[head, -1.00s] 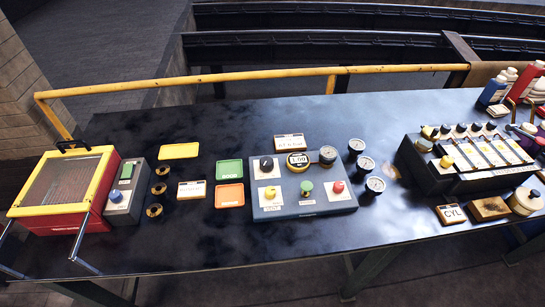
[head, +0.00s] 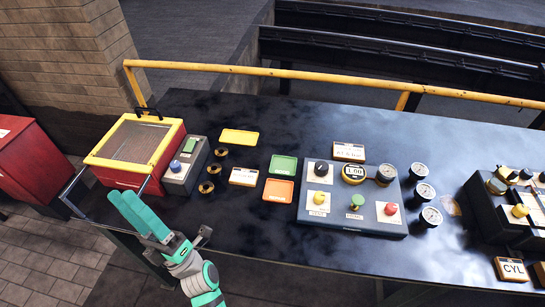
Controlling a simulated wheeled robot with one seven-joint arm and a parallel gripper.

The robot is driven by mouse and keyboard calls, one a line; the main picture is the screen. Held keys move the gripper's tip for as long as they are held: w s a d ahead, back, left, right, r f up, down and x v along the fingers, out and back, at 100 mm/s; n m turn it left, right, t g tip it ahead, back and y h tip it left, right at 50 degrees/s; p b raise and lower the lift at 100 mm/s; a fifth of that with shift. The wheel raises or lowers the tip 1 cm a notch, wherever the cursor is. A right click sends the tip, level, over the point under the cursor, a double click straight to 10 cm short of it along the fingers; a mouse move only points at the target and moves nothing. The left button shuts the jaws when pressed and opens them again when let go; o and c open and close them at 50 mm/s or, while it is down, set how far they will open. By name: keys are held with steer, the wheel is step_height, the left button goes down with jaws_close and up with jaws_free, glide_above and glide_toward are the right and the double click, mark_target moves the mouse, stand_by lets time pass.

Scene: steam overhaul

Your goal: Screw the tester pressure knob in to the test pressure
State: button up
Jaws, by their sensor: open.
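The grey-blue tester box (head: 340,224) sits on the dark bench in the head view. On its top are a black knob (head: 321,168), a yellow knob (head: 319,197), a green knob (head: 357,200) and a red knob (head: 390,208). The labels are too small to tell which is the pressure knob. A round yellow-rimmed display (head: 354,171) seems to read 1.00, and a dial gauge (head: 386,174) is beside it. My teal gripper (head: 123,194) is open and empty at the bench's front left, well left of the tester and touching none of its knobs.
A red box with a yellow-framed lid (head: 132,145) and a grey switch box (head: 184,168) stand at the left. Several gauges (head: 419,170) lie right of the tester. A yellow rail (head: 300,76) runs along the back. Bare bench lies in front of the tester.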

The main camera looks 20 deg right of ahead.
steer(key=w+a+r+n+g+y, duration=0.1)
steer(key=w+a+n+g+y, duration=0.25)
steer(key=n+g, duration=0.95)
steer(key=w+a+r+n+g+y, duration=0.2)
steer(key=n+g+y, duration=0.2)
steer(key=n+g, duration=0.95)
steer(key=w+d+f+n+t+h, duration=0.2)
steer(key=w+d+f+n+h, duration=0.2)
steer(key=f+n+h, duration=0.25)
steer(key=h, duration=1.7)
glide_above(322, 165)
step_height(322, 165, down, 5)
steer(key=shift+n, duration=0.3)
step_height(322, 165, down, 10)
steer(key=shift+f, duration=0.2)
